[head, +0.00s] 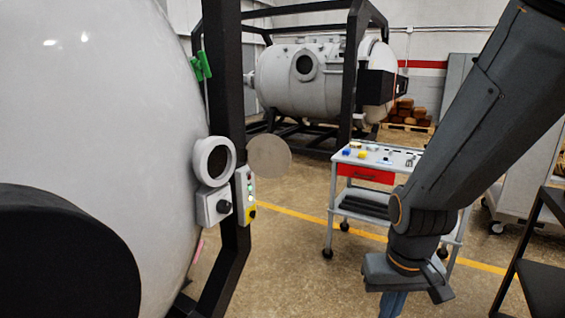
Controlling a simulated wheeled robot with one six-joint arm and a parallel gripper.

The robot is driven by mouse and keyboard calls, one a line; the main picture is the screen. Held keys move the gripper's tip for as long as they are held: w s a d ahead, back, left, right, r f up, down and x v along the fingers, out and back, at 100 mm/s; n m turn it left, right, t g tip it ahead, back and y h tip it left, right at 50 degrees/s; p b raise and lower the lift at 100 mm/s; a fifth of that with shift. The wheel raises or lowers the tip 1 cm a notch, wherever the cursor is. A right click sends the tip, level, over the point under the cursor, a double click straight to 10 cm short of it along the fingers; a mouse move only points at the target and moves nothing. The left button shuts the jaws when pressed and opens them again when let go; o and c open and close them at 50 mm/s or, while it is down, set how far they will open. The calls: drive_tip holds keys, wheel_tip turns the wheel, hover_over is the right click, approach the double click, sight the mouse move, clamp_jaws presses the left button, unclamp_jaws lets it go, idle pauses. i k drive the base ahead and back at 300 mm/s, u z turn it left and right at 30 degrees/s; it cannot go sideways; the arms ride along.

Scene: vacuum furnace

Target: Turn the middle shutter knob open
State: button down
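A black knob (224,207) sits on a pale grey box (207,211) on the side of the large white furnace vessel (95,95) at left. Just above it is a round viewport with a white ring (201,158) and a dark centre. I see only this one knob of its kind clearly, and cannot tell if it is the middle one. My arm comes down from the upper right to the bottom, well to the right of the knob.
A control box (244,194) with lit buttons and a yellow part stands beside the knob on a black frame post (228,100). A round beige disc (269,157) is right of the viewport. A tool cart (372,166) stands behind my arm. Open floor lies between post and cart.

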sight(224, 207)
drive_tip(key=z, duration=0.75)
drive_tip(key=i, duration=3)
drive_tip(key=u, duration=4.3)
